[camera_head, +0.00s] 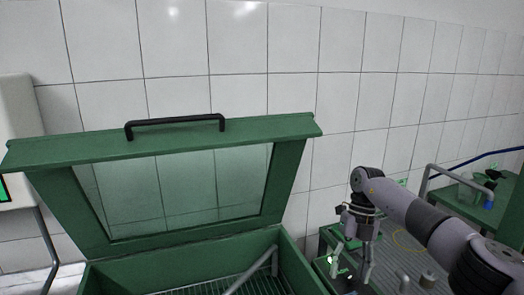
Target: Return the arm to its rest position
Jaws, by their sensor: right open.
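My right arm comes in from the lower right. Its gripper (350,262) points down over the green-edged bench to the right of the green box. The fingers are apart, and I see nothing held between them. Small parts lie close to the fingertips, but I cannot tell whether the fingers touch them. My left gripper is not in view.
A green box (290,262) with a raised windowed lid (288,175) and black handle (175,121) stands at centre left. A ribbed grey surface (408,262) lies under my arm. A green table (462,205) with a bent grey pipe (455,176) stands at the right. A tiled wall is behind.

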